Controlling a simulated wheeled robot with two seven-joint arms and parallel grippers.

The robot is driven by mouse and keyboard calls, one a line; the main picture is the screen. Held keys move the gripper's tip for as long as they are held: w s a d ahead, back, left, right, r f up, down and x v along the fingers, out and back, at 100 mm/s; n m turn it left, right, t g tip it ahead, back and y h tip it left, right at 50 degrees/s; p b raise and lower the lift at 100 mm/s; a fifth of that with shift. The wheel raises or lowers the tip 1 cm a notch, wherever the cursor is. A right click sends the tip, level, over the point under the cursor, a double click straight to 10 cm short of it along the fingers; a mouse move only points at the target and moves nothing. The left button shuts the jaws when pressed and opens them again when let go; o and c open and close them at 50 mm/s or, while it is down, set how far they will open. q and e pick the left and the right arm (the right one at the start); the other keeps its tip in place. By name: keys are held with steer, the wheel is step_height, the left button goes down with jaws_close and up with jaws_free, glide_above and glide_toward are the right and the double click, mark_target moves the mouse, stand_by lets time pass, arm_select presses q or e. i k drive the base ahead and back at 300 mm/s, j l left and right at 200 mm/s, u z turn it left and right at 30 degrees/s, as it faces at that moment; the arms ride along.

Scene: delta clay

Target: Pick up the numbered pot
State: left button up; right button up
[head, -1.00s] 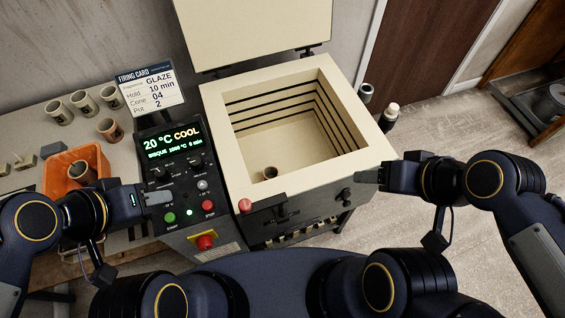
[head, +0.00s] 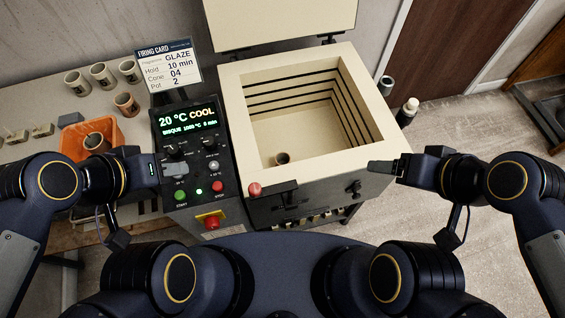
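The firing card (head: 168,66) reads GLAZE, 10 min, cone 04, pot 2. Three brown-and-grey pots stand in a back row on the left table: left (head: 77,83), middle (head: 103,76) and right (head: 129,71). Another pot (head: 126,105) stands in front of them. Numbers on the pots are too small to read. My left gripper (head: 176,170) is over the control panel, right of the basket. My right gripper (head: 378,167) is by the kiln's front right corner. Their finger gaps are unclear.
The kiln (head: 236,120) stands open with its lid (head: 280,22) raised. Its control panel (head: 190,150) shows 20 °C COOL. Small pale pieces (head: 42,130) lie on the left table (head: 40,92). Two small containers stand right of the kiln. Open floor lies at right.

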mark_target(281, 158)
steer(key=l, duration=0.3)
steer(key=i+l, duration=0.15)
steer(key=l, duration=0.2)
steer(key=u, duration=1.55)
